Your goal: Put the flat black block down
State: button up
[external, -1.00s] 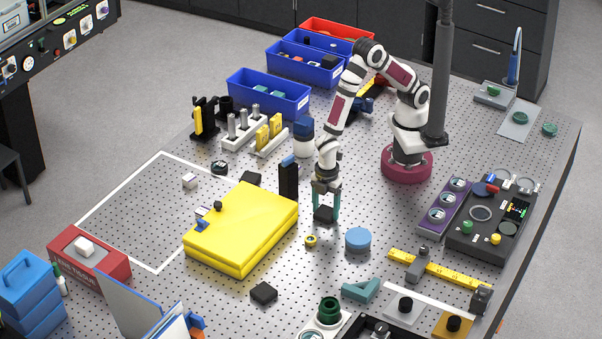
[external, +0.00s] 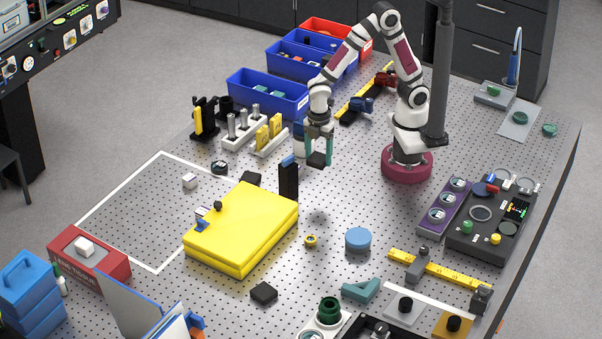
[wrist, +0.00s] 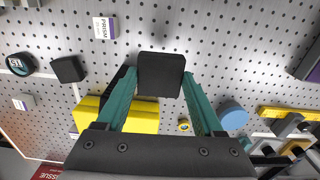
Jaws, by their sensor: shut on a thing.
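My gripper (external: 319,148) is shut on the flat black block (external: 317,160) and holds it in the air above the perforated table, in front of the upright rods and the blue-capped jar. In the wrist view the block (wrist: 160,75) sits between the tips of my two teal fingers. Another black block (external: 263,292) lies on the table at the front, and a further dark block (external: 252,178) lies behind the yellow case.
The yellow case (external: 240,228) lies left of centre, with a tall black upright piece (external: 288,180) behind it. A blue disc (external: 358,239) and a small yellow roll (external: 311,241) lie right of it. Blue bins (external: 268,95) stand at the back. The table below my gripper is bare.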

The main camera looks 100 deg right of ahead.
jog(key=s+a+r+n, duration=0.1)
jog(key=a+r+n, duration=0.3)
jog(key=a+n, duration=0.7)
jog(key=m, duration=0.2)
send_over(359, 236)
notch_tip(359, 236, down, 7)
jog(key=shift+d+r, duration=0.1)
jog(key=shift+r, duration=0.1)
notch_tip(359, 236, down, 4)
jog(key=shift+f, duration=0.1)
jog(key=shift+f, duration=0.15)
jog(key=o, duration=1.4)
